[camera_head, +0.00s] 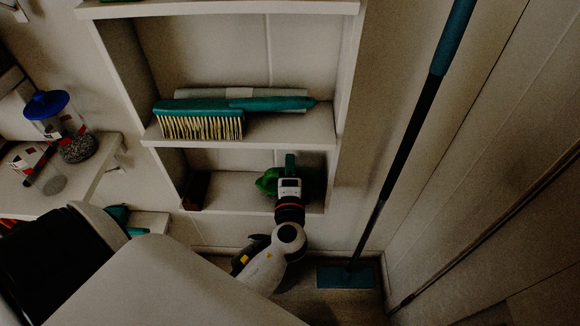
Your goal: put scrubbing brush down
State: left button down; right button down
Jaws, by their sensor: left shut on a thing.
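My left gripper (290,183) reaches into the lower shelf compartment, pointing away from me. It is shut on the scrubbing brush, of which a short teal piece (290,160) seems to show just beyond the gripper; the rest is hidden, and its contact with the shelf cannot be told. A bright green thing (267,181) shows just left of the gripper; whether it is part of the brush is unclear. The lower shelf board (234,192) is below and around the gripper. My right gripper is not in view.
A teal hand brush with pale bristles (200,127) lies on the shelf above. A dark brown block (195,190) is at the lower compartment's left. A teal-handled mop (405,145) leans at the right. A blue-lidded jar (62,125) stands on the left shelf.

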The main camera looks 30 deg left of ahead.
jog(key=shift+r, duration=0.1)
pick_arm(q)
jog(key=c, duration=1.4)
grip_release()
jog(key=shift+f, duration=0.1)
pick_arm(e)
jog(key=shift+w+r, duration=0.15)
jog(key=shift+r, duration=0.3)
